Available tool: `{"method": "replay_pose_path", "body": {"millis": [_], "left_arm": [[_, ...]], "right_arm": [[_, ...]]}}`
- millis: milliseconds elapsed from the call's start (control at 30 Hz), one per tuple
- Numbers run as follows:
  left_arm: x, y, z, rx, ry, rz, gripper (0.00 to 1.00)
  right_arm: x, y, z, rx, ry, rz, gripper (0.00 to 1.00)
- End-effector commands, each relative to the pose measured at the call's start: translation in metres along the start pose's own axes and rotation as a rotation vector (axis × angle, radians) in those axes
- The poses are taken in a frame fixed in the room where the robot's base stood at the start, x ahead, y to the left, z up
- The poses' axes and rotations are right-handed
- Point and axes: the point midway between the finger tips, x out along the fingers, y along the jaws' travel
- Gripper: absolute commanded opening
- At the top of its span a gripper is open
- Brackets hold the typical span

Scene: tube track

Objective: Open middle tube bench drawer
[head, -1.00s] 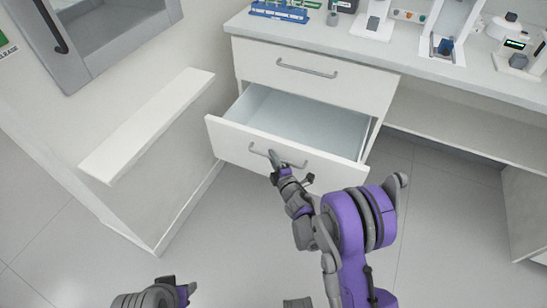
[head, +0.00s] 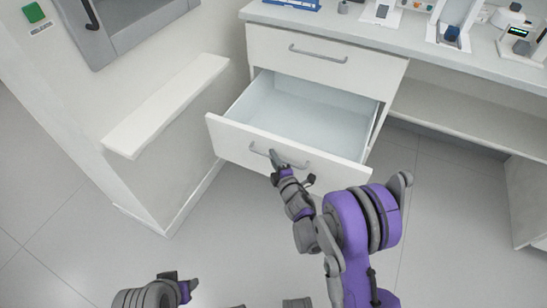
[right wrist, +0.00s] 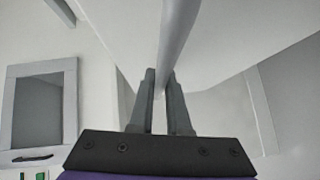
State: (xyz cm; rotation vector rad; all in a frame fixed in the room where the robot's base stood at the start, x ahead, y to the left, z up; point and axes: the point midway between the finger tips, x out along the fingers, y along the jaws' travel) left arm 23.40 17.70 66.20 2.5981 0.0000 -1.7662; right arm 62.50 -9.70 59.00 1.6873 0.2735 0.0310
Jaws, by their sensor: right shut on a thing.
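The middle drawer (head: 232,140) of the white bench is pulled well out, and its visible inside is empty. Its grey bar handle (head: 299,166) runs along the drawer front. My right gripper (head: 275,160) is shut on this handle. In the right wrist view the handle (right wrist: 178,40) passes between the two fingers of my right gripper (right wrist: 160,88). My left gripper (head: 178,282) is at the lower left of the head view, away from the drawer and only partly in frame. Its finger opening cannot be made out.
The top drawer (head: 330,70) above is shut. The benchtop (head: 390,38) carries a blue rack (head: 292,4) and several devices. A white ledge (head: 165,105) juts out left of the drawer. An open shelf space lies to the right. The floor in front is clear.

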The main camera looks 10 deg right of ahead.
Motion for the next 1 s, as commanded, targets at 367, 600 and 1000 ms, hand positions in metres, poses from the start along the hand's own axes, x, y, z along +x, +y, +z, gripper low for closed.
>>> {"method": "replay_pose_path", "body": {"millis": [367,600,1000], "left_arm": [[0.000,0.000,0.000,0.000,0.000,0.000,0.50],[0.000,0.000,0.000,0.000,0.000,0.000,0.50],[-0.006,0.000,-0.001,0.000,0.001,0.000,0.50]], "right_arm": [[0.000,0.000,0.000,0.000,0.001,0.000,0.44],[-0.001,0.000,0.000,0.000,0.000,0.000,0.44],[-0.066,0.001,0.001,-0.001,-0.001,0.000,0.44]]}}
